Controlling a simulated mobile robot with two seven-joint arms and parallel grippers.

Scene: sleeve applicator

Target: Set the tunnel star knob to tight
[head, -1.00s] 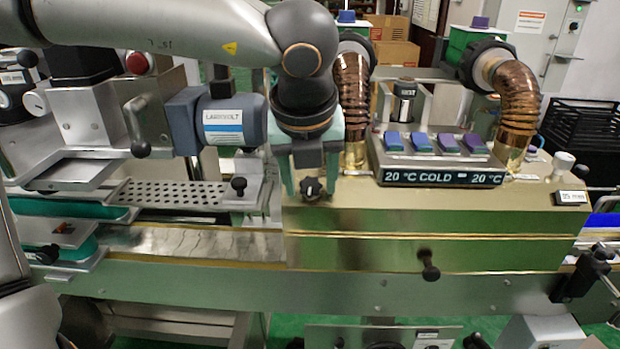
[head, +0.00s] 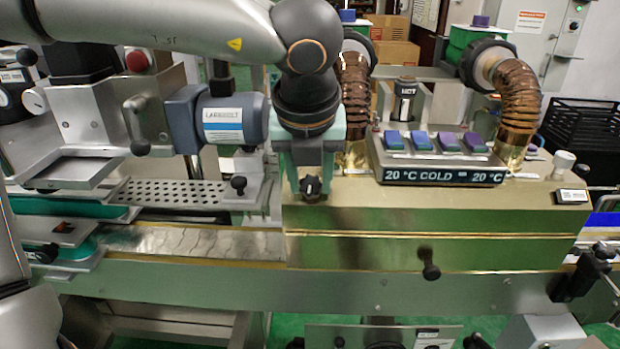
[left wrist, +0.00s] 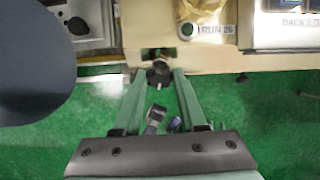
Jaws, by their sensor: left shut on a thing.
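The tunnel star knob (head: 311,187) is a small black knob with a light mark, at the left front end of the brass-coloured tunnel (head: 420,212). It also shows in the left wrist view (left wrist: 158,76). My left gripper (head: 311,183) points down over the knob, with a green finger on each side of it. In the left wrist view the fingertips (left wrist: 160,74) close on the knob's two sides. The knob's light mark is at its upper right in the head view. My right gripper does not show.
A control box with coloured switches and a "20 °C COLD" display (head: 443,175) sits on the tunnel to the right. A motor (head: 230,121) and a perforated plate (head: 165,192) lie to the left. A black knob (head: 430,270) sticks out from the tunnel's lower front.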

